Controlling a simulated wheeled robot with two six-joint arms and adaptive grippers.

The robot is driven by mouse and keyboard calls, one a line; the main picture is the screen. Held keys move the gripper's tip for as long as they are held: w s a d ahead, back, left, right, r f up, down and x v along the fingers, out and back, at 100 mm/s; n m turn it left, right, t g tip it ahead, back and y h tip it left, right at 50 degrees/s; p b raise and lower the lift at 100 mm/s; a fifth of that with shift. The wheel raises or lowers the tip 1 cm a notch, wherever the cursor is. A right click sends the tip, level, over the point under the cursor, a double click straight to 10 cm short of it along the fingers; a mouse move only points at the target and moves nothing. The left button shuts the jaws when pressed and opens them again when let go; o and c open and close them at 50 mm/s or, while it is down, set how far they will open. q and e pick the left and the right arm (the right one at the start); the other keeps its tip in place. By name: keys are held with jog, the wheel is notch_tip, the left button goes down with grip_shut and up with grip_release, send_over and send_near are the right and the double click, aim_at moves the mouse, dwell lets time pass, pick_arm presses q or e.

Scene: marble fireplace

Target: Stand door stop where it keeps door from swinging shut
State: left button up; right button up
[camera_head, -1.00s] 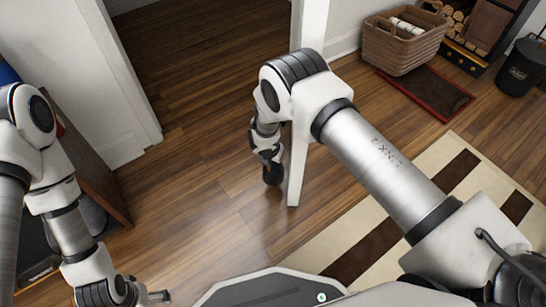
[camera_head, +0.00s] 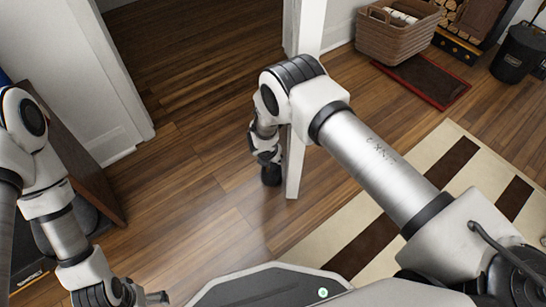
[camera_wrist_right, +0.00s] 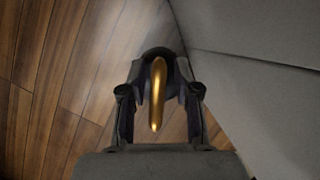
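The door stop (camera_head: 271,176) is a small dark body with a gold loop handle (camera_wrist_right: 157,95), seen in the right wrist view. My right gripper (camera_head: 267,154) points down and is shut on it, with the fingers on both sides of the handle. The stop is low, close to the floor; I cannot tell whether it touches. The white door (camera_head: 296,160) stands open, nearly edge-on, just right of the stop. In the right wrist view its grey-looking face (camera_wrist_right: 250,80) fills the right side. My left gripper (camera_head: 150,297) is at the lower left, apart from these things; its opening is unclear.
The doorway has a white frame (camera_head: 125,110) at left. A striped rug (camera_head: 345,225) lies right of the door. A wicker basket (camera_head: 398,35), a red-edged mat (camera_head: 425,82) and a black bucket (camera_head: 515,60) are farther back. Wood floor around the stop is clear.

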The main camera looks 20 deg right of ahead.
jog(key=shift+r+p, duration=0.3)
jog(key=shift+r, duration=0.05)
jog(key=p+v, duration=0.5)
jog(key=v, duration=0.6)
jog(key=shift+r, duration=0.3)
jog(key=shift+s+a, duration=0.1)
